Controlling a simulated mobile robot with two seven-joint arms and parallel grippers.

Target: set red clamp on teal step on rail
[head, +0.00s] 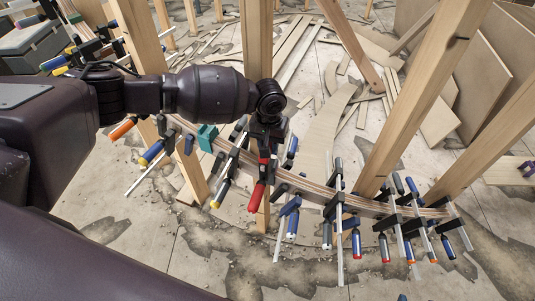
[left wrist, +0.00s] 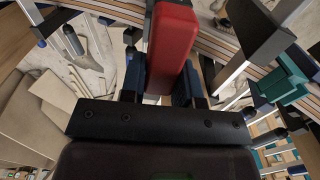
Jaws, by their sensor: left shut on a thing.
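The red clamp (head: 258,196) hangs below my left gripper (head: 268,130) in the head view, close to the curved laminated rail. In the left wrist view, its red body (left wrist: 172,45) sits between the dark blue pads of my left gripper (left wrist: 162,84), which is shut on it. The teal step (head: 207,137) is on the rail, left of the gripper in the head view. It also shows at the right of the left wrist view (left wrist: 287,76). The clamp's jaws are largely hidden, so I cannot tell whether they touch the rail. My right gripper is not in view.
The curved rail (head: 314,194) carries several clamps with blue, orange and red handles, crowded at its right end. Wooden posts (head: 413,100) rise around it. Plywood sheets (head: 485,85) lean at the right. Loose offcuts lie on the floor.

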